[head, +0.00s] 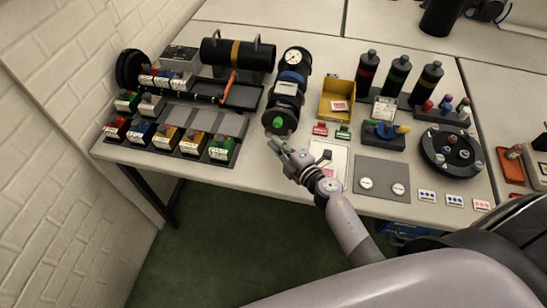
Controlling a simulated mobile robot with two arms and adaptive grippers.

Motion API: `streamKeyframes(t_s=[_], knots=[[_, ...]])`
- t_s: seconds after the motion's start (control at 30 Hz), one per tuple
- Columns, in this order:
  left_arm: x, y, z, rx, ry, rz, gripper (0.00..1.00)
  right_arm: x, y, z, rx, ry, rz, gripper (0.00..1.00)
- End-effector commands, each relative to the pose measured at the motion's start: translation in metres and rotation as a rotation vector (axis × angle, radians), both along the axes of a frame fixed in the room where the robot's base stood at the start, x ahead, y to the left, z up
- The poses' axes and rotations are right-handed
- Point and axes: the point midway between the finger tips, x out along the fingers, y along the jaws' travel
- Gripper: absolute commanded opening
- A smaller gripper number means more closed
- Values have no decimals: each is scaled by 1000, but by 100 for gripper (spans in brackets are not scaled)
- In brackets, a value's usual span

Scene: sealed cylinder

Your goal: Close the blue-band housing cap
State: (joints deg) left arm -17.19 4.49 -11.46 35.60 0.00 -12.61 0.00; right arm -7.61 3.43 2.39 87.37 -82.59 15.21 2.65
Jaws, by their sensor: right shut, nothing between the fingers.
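The blue-band housing (290,80) lies on the table near its middle, a black cylinder with a blue band, pointing toward the front edge. At its front end is a round black cap (269,118) with a green knob (278,122). I cannot tell whether the cap sits flush on the housing. My right gripper (278,147) is just in front of and below the cap, near the table's front edge. Its fingers are shut and empty, and they look apart from the cap. My left gripper is not in view.
A round gauge (294,59) stands behind the housing. A yellow bin (337,100) and small red and green pieces are to the right. A black cylinder with a yellow band (236,54) and several coloured boxes are to the left. A grey mat (382,178) lies at front right.

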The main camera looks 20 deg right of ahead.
Motion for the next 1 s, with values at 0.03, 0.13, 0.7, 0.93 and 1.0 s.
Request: streamKeyframes(t_s=[0.03, 0.13, 0.7, 0.93, 1.0], knots=[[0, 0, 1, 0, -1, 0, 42, 10, -6, 2, -2, -4, -1, 0], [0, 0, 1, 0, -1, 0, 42, 21, -14, 2, -2, -4, -2, 0], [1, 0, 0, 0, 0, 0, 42, 37, -25, 2, -2, -4, -4, 0], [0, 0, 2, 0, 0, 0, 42, 37, -26, 3, -2, -5, -4, 0], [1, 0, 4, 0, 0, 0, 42, 37, -26, 5, -1, -5, -3, 0]])
